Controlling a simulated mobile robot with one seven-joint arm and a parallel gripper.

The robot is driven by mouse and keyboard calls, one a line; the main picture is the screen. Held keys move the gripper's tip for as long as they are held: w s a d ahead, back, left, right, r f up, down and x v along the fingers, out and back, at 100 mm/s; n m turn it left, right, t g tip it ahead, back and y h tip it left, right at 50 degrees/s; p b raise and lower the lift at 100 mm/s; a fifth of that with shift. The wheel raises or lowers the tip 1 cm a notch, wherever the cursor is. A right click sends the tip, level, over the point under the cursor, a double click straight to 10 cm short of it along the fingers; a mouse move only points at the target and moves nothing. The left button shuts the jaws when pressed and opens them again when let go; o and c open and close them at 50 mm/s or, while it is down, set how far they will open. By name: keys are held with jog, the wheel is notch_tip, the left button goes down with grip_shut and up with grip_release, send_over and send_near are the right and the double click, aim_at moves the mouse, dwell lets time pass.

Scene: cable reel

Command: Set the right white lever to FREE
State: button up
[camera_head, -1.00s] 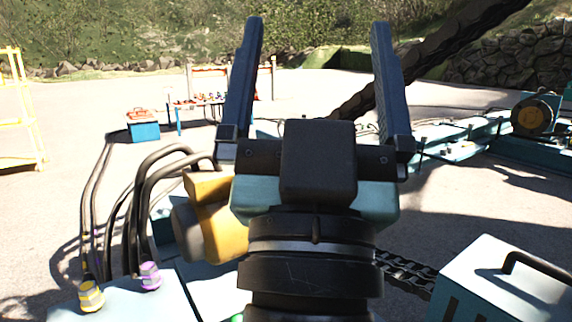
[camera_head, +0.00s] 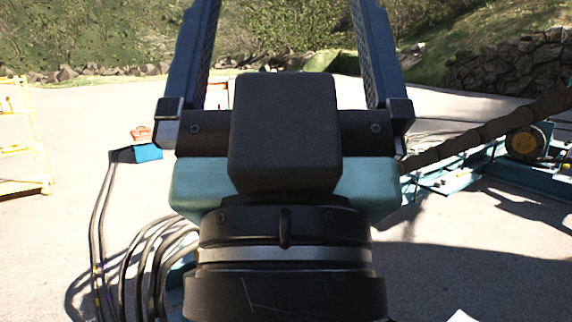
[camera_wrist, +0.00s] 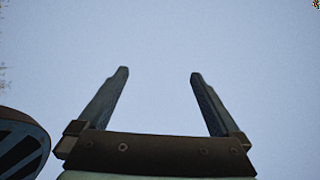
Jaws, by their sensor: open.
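My gripper (camera_head: 284,20) fills the middle of the head view, fingers pointing up and spread apart, with nothing between them. In the wrist view my gripper (camera_wrist: 160,80) is also open and empty against plain sky. No white lever shows in either view now. My gripper and wrist hide the middle of the scene, and I cannot tell whether a lever is behind them.
Dark hoses (camera_head: 150,262) curve over the ground at lower left. A blue box (camera_head: 147,153) stands beyond them, and a yellow frame (camera_head: 22,150) at far left. A thick dark cable (camera_head: 480,132) runs to machinery at right.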

notch_tip(320, 180, up, 11)
jog(key=p, duration=0.9)
jog(key=shift+r, duration=0.2)
